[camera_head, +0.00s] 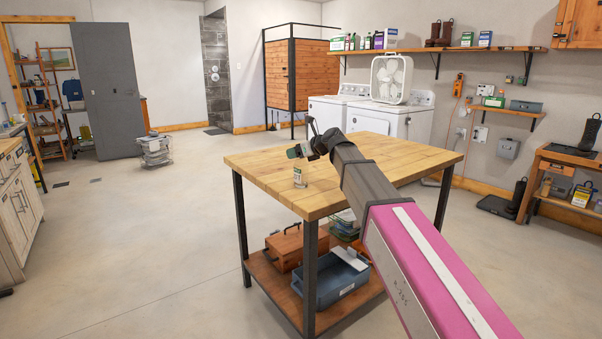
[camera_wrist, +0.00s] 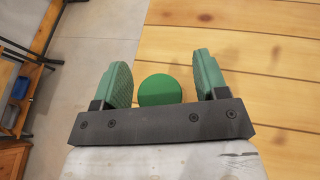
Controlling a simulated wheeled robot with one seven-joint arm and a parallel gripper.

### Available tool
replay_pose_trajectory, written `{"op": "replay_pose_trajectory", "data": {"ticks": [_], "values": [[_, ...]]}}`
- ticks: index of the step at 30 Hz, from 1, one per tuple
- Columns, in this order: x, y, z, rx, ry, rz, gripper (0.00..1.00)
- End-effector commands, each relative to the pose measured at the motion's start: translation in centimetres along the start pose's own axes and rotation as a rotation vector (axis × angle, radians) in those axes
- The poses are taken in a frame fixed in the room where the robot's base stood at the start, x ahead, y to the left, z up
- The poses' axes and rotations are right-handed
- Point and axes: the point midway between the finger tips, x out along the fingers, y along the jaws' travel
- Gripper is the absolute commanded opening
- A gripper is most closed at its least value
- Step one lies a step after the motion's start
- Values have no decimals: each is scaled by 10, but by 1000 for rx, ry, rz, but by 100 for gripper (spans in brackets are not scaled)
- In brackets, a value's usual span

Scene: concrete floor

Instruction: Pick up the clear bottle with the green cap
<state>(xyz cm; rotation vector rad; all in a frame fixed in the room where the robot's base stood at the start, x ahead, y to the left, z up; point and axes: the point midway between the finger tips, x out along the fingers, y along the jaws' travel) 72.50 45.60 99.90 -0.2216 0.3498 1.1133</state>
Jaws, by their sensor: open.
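The bottle (camera_head: 300,177) stands upright on the wooden tabletop near its left edge. It looks small and pale, with a label on its side. In the wrist view its round green cap (camera_wrist: 160,90) is seen from above, between the two green finger pads, with gaps on both sides. The bottle's body is hidden below the cap there. My gripper (camera_head: 297,152) is open and empty, just above the bottle; it also shows in the wrist view (camera_wrist: 160,78).
The wooden-topped table (camera_head: 400,165) is otherwise bare where visible. Its lower shelf holds a blue bin (camera_head: 335,283) and an orange toolbox (camera_head: 290,248). Washing machines (camera_head: 390,122) with a white fan (camera_head: 391,78) stand behind.

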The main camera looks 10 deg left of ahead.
Motion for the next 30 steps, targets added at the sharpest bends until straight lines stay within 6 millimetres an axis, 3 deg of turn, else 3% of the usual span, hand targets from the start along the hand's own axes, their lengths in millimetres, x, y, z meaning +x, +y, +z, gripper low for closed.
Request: {"op": "replay_pose_trajectory", "data": {"ticks": [1,2,7,8,20,28,30], "values": [[0,0,0,0,0,0,67],[0,0,0,0,0,0,60],[0,0,0,0,0,0,5],[0,0,0,0,0,0,2],[-2,0,5,-1,0,0,2],[-15,-1,38,-2,-2,-1,2],[-13,13,48,-2,-1,3,2]]}}
